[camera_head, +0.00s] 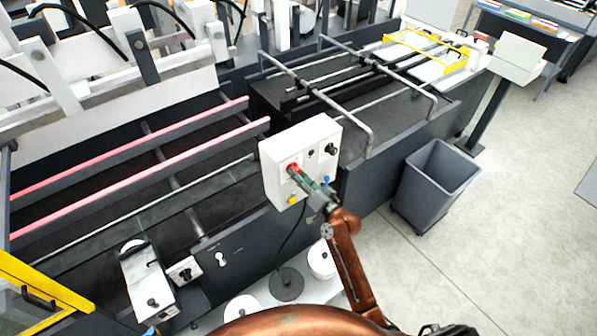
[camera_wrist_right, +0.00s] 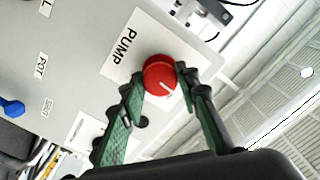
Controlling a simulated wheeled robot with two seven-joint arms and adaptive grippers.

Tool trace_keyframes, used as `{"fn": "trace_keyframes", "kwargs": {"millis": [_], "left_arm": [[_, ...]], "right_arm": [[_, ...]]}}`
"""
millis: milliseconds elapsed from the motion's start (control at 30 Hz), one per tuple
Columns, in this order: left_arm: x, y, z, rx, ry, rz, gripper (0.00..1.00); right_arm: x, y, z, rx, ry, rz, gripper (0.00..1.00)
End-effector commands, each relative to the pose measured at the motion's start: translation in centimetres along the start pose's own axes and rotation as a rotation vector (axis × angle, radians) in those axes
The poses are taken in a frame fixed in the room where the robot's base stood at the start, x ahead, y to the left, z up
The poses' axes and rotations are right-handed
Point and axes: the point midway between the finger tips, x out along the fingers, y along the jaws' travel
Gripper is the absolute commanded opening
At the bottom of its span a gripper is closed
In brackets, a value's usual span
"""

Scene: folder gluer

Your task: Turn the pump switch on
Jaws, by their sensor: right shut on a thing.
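The pump switch (camera_wrist_right: 160,75) is a round red knob with a white pointer mark, next to a label reading PUMP (camera_wrist_right: 121,47) in the right wrist view. It sits on a white control box (camera_head: 322,134), where it shows as a small red spot (camera_head: 293,167) in the head view. My right gripper (camera_wrist_right: 157,85) has its green-padded fingers on either side of the knob, shut on it. In the head view my right gripper (camera_head: 302,178) reaches the box from below and partly hides the knob. My left gripper is not in view.
The box also carries a black knob (camera_head: 331,149), a yellow button (camera_head: 292,201) and a blue knob (camera_wrist_right: 12,107). A grey bin (camera_head: 436,180) stands on the floor to the right. Metal rails (camera_head: 365,142) rise behind the box.

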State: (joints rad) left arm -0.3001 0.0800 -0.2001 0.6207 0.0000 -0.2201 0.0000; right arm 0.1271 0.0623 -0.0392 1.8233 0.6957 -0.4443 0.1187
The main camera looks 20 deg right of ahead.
Motion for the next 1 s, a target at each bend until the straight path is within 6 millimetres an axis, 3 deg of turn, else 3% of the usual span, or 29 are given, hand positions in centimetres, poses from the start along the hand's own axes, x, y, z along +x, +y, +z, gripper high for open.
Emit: {"fn": "trace_keyframes", "kwargs": {"millis": [500, 1000], "left_arm": [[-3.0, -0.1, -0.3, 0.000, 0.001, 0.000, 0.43], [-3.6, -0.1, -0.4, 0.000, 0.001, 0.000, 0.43]], "right_arm": [[0.0, -0.1, -0.2, 0.412, 0.002, 0.000, 0.05], [0.0, 0.0, -0.1, 0.543, 0.002, -0.001, 0.05]]}}
